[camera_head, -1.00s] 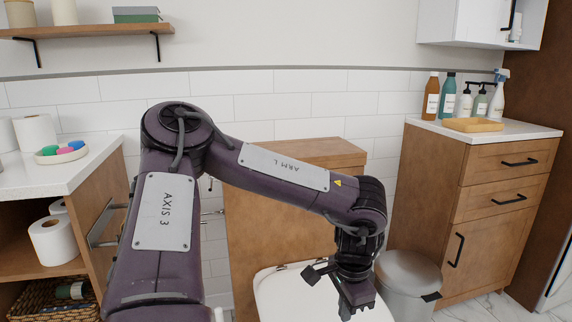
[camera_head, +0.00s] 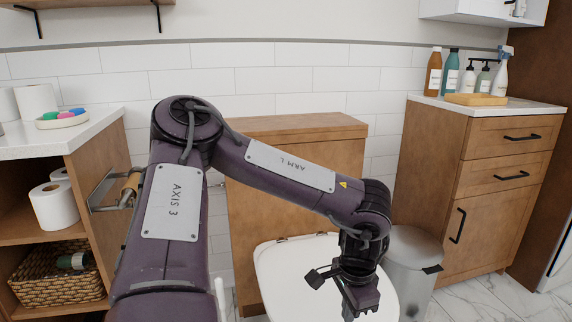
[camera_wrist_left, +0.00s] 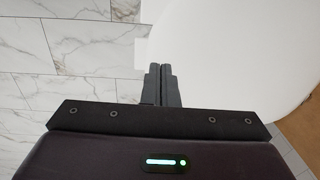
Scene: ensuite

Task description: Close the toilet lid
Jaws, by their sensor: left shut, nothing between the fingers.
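The toilet lid (camera_head: 285,272) is a smooth white rounded panel at the bottom centre of the head view, in front of a wooden cistern box (camera_head: 300,190). It looks flat and lowered, with no bowl opening visible; its front part is cut off by the frame and partly hidden by my arm. The wrist view also shows its smooth white surface (camera_wrist_left: 235,50). My left gripper (camera_head: 352,310) points down over the lid's right part. In the wrist view the left fingers (camera_wrist_left: 161,70) are together and empty, at the lid's edge in the picture; contact cannot be told. My right gripper is out of view.
A grey bin (camera_head: 410,265) stands right of the toilet, beside a wooden cabinet (camera_head: 500,190) with bottles on top. At left, a shelf unit (camera_head: 95,175) holds paper rolls and a wicker basket (camera_head: 55,283). Marble floor (camera_head: 485,300) is clear at lower right.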

